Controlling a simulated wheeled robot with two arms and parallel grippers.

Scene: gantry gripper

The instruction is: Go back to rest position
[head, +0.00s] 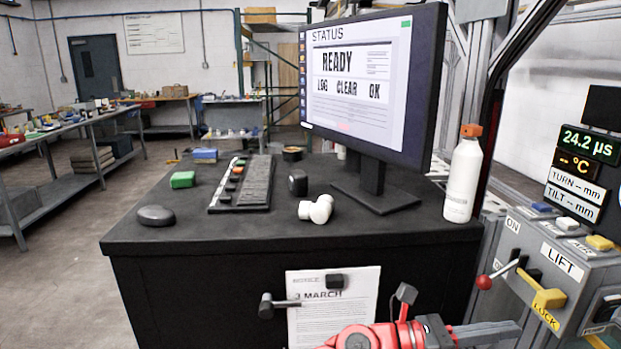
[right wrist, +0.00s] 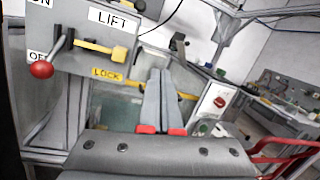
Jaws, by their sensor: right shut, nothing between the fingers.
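My right gripper (head: 512,328) shows at the bottom right of the head view, its grey fingers pointing right toward the control box. In the right wrist view the two grey fingers of my right gripper (right wrist: 160,76) lie side by side, shut and empty. They are below the grey control box (right wrist: 82,58) and appear clear of its levers. My left gripper is not in view.
The control box has a red-knobbed lever (head: 485,282) and a yellow LOCK handle (head: 548,299). A black desk (head: 200,290) fills the middle, bearing a monitor (head: 430,85), a keyboard (head: 257,182) and a white bottle (head: 462,182). Open floor (head: 60,290) lies left.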

